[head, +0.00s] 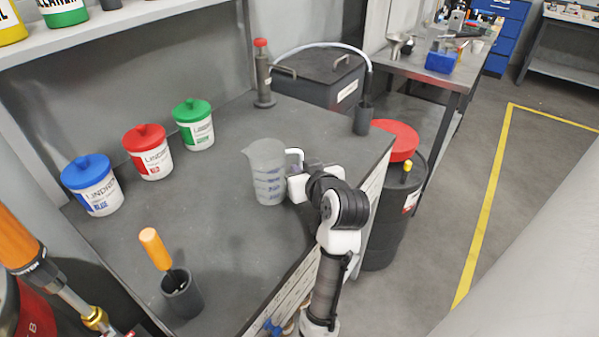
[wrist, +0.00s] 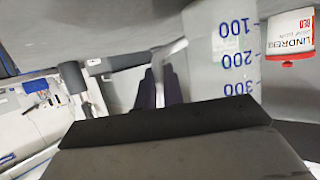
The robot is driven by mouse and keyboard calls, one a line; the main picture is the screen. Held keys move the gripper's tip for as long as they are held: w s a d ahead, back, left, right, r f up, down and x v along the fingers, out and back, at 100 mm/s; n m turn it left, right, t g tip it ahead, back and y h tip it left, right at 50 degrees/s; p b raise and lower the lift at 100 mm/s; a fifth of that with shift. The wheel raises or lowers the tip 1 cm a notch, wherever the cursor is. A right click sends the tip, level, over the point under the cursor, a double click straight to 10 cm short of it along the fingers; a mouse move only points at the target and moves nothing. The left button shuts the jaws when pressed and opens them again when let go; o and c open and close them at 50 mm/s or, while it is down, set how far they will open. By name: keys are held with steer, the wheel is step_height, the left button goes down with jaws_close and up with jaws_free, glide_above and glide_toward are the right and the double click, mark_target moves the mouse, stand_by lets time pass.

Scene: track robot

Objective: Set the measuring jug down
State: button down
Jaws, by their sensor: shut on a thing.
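The measuring jug (head: 268,172) is translucent with blue markings and stands upright at the right side of the grey bench top (head: 232,240). Its base appears at or very near the surface; I cannot tell if it touches. My gripper (head: 294,175) is at the jug's right side, shut on its handle (head: 295,157). In the wrist view, the jug (wrist: 225,45) shows its scale marks at the right, and my gripper's dark fingers (wrist: 160,88) are close together beside it. The grip itself is partly hidden.
Tubs with blue (head: 91,185), red (head: 148,151) and green (head: 194,124) lids line the wall side. A dark cup (head: 182,294) with an orange-handled tool stands in front. A red-topped pump (head: 263,75) and dark cylinder (head: 363,117) stand at the back. Bench around the jug is clear.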

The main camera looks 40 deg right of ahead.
steer(key=c, duration=1.5)
jaws_free()
steer(key=shift+f, duration=0.1)
steer(key=shift+s+r, duration=0.1)
steer(key=shift+r, duration=0.1)
steer(key=b+v, duration=0.1)
steer(key=v, duration=1.1)
steer(key=shift+f, duration=0.1)
